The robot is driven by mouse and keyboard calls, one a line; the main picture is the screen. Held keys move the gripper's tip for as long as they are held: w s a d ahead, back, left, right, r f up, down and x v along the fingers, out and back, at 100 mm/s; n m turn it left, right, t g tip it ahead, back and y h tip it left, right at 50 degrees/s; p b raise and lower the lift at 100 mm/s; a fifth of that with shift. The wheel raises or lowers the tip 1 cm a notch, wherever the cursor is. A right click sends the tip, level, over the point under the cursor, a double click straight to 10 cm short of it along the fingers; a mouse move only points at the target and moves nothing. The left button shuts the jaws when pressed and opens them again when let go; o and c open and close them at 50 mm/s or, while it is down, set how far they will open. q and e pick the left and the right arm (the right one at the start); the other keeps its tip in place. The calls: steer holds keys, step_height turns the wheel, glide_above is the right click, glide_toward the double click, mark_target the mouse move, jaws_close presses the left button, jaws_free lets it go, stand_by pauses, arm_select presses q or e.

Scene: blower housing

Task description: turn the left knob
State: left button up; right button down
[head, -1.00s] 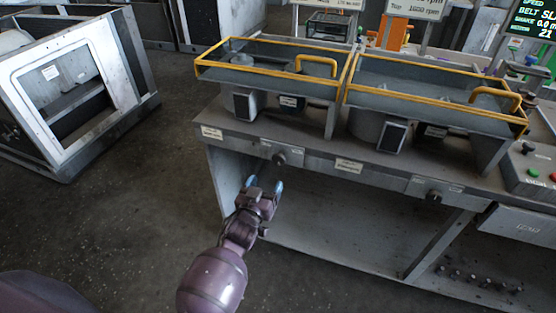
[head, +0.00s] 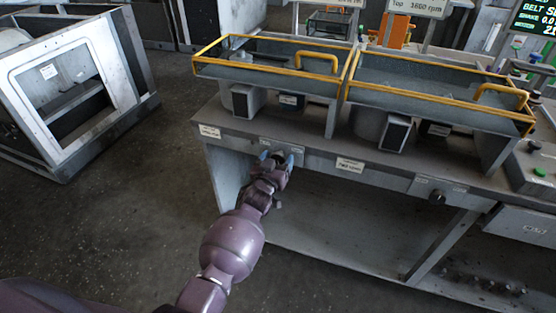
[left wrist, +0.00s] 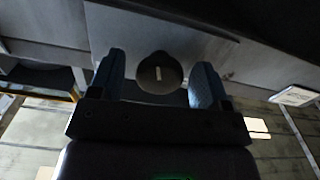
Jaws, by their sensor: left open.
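The left knob, a dark round knob with a small light mark on its face, shows in the left wrist view (left wrist: 160,74). It sits on the front panel of the bench (head: 320,161). My left gripper (head: 276,157) is at the knob in the head view and hides most of it. In the left wrist view the open fingers (left wrist: 156,84) stand on either side of the knob, with small gaps visible beside it. I cannot tell whether a finger touches it. The right knob (head: 437,197) is on the same front panel, farther right. My right gripper is not in view.
A control box with a green button (head: 540,171) is at the right. A white-framed cabinet (head: 62,92) stands on the floor at left. The floor between cabinet and bench is clear.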

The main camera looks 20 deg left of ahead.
arm_select(q)
steer(key=shift+w, duration=0.15)
steer(key=c, duration=0.9)
steer(key=shift+c, duration=0.2)
steer(key=shift+m, duration=0.3)
steer(key=m, duration=0.3)
steer(key=shift+m+b, duration=0.4)
steer(key=shift+m, duration=1.4)
